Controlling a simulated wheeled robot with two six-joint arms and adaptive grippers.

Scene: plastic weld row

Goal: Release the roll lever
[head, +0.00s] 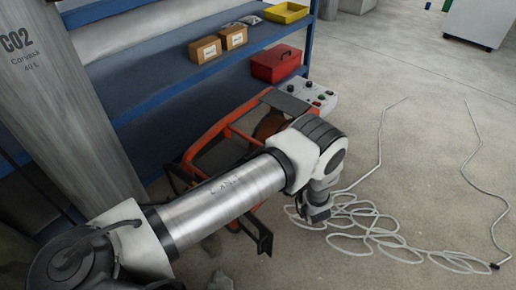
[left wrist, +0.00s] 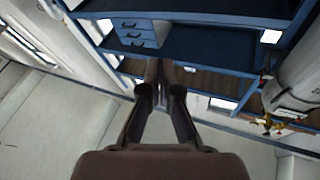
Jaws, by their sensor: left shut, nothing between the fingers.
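An orange-red frame (head: 229,131) stands on the floor beside the blue shelf, partly hidden behind my left arm. A grey control box (head: 312,93) with several knobs or buttons sits at its far end. A black bracket-like part (head: 263,236) sticks out below my arm; I cannot tell whether it is the roll lever. My left gripper (head: 316,214) hangs below the wrist, right of the frame and in front of the coiled hose. In the left wrist view the left gripper (left wrist: 160,78) is shut and empty, with nothing seen touching its fingers. My right gripper is out of view.
A pale hose (head: 372,222) lies coiled on the floor at the right. The blue shelf (head: 185,72) holds cardboard boxes (head: 205,49), a red toolbox (head: 275,64) and a yellow tray (head: 286,13). A grey CO2 cylinder (head: 62,110) stands at left.

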